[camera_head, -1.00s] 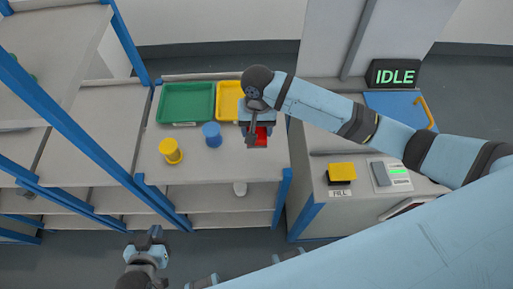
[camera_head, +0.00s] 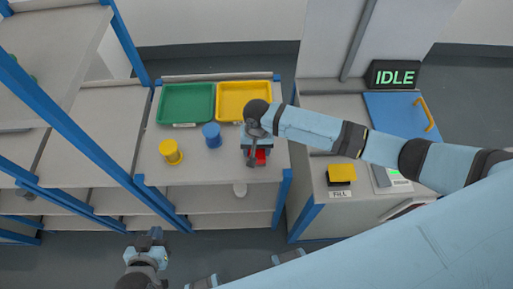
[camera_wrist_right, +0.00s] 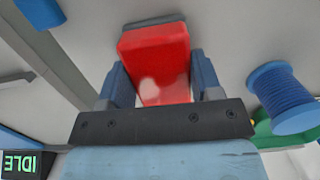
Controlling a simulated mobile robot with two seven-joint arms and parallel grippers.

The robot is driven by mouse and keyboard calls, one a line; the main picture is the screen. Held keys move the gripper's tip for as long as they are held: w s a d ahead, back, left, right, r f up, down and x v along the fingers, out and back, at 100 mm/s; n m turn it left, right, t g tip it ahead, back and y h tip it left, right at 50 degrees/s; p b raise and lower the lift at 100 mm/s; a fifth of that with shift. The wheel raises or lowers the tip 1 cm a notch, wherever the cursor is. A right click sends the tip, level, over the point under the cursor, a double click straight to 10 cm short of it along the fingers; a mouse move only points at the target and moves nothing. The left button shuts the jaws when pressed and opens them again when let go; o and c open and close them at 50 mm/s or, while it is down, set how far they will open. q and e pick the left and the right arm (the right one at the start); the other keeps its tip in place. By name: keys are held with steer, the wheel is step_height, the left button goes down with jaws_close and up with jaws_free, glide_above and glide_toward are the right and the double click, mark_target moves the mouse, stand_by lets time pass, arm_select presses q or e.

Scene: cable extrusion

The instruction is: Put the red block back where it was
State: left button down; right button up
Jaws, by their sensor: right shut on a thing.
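The red block (camera_head: 261,157) is between the fingers of my right gripper (camera_head: 256,158), at the right part of the shelf top. In the right wrist view the red block (camera_wrist_right: 157,62) fills the space between the two blue-grey fingers of my right gripper (camera_wrist_right: 160,85), which is shut on it. Whether the block touches the shelf top cannot be told. My left gripper (camera_head: 150,240) is low in the head view, in front of the shelf and away from the block. Its jaw opening is not clear.
A green tray (camera_head: 186,121) and a yellow tray (camera_head: 262,94) lie at the back of the shelf top (camera_head: 210,170). A blue spool (camera_head: 212,135) and a yellow spool (camera_head: 171,152) stand in front. A machine with an IDLE display (camera_head: 394,77) and yellow FILL button (camera_head: 342,172) is at right.

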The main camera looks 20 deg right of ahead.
steer(key=o, duration=1.1)
steer(key=shift+r, duration=0.25)
step_height(320, 180, up, 12)
steer(key=w, duration=0.1)
steer(key=shift+d+f, duration=0.25)
steer(key=shift+w, duration=0.1)
